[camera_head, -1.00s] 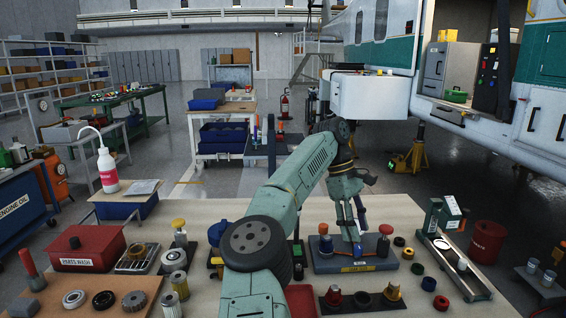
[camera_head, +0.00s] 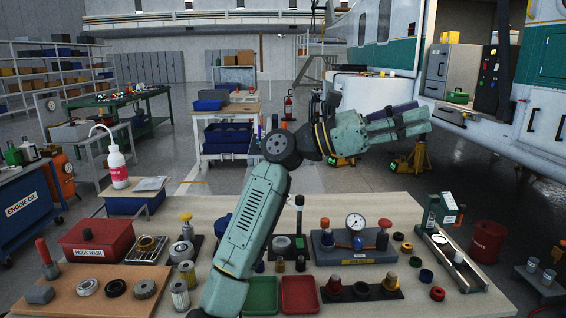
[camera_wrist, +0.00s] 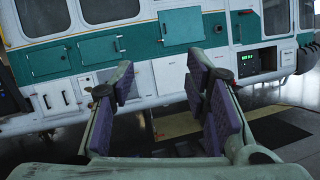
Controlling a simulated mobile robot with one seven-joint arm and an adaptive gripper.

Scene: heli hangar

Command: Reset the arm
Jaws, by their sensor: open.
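My gripper (camera_head: 405,122) is raised above the far right part of the workbench (camera_head: 385,211) and reaches to the right, roughly level, in the head view. In the wrist view my gripper (camera_wrist: 164,95) shows two fingers with purple pads, spread apart with nothing between them. Beyond it is the white and green side of the helicopter (camera_wrist: 175,55), with free air in between. My arm bends at its elbow above the middle of the bench. Its lower link hides a strip of the bench.
Below stand a gauge block (camera_head: 353,246), a red bin (camera_head: 92,240), red and green trays (camera_head: 299,294), and several small fittings. A yellow jack stand (camera_head: 413,158) stands behind.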

